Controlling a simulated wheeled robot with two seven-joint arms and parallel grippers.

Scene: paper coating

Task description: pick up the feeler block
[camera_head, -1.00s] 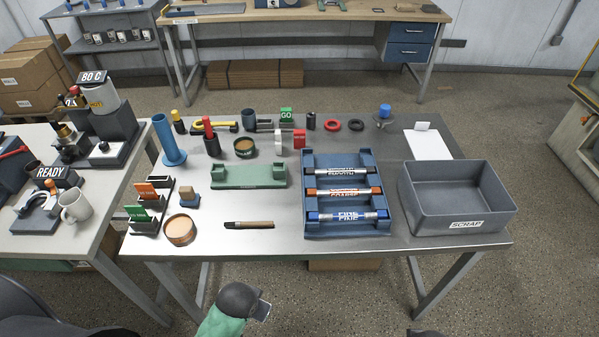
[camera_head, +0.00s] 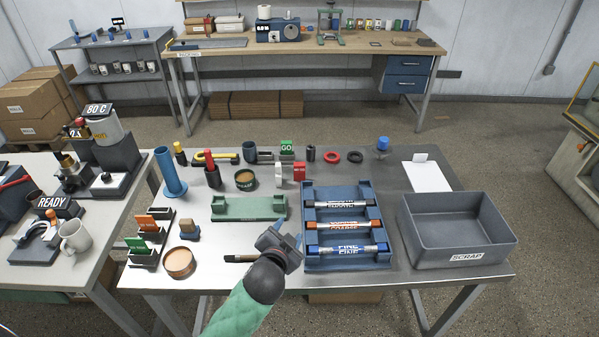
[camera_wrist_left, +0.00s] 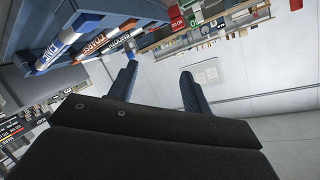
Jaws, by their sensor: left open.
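No label marks a feeler block, so I cannot tell for sure which piece it is. A small red block (camera_head: 299,172) and a green block marked GO (camera_head: 287,147) stand upright behind the green cradle (camera_head: 250,208). A small tan-topped block (camera_head: 189,230) sits at the left, by the round tan dish (camera_head: 179,262). My left gripper (camera_head: 289,231) is open and empty above the table front, between the green cradle and the blue rack (camera_head: 347,260). Its spread fingers also show in the left wrist view (camera_wrist_left: 158,69). My right gripper is out of view.
The rack holds three labelled rods. A grey scrap bin (camera_head: 457,258) stands to its right. A blue cylinder (camera_head: 170,172), a red-and-black piece (camera_head: 212,172) and rings stand farther back.

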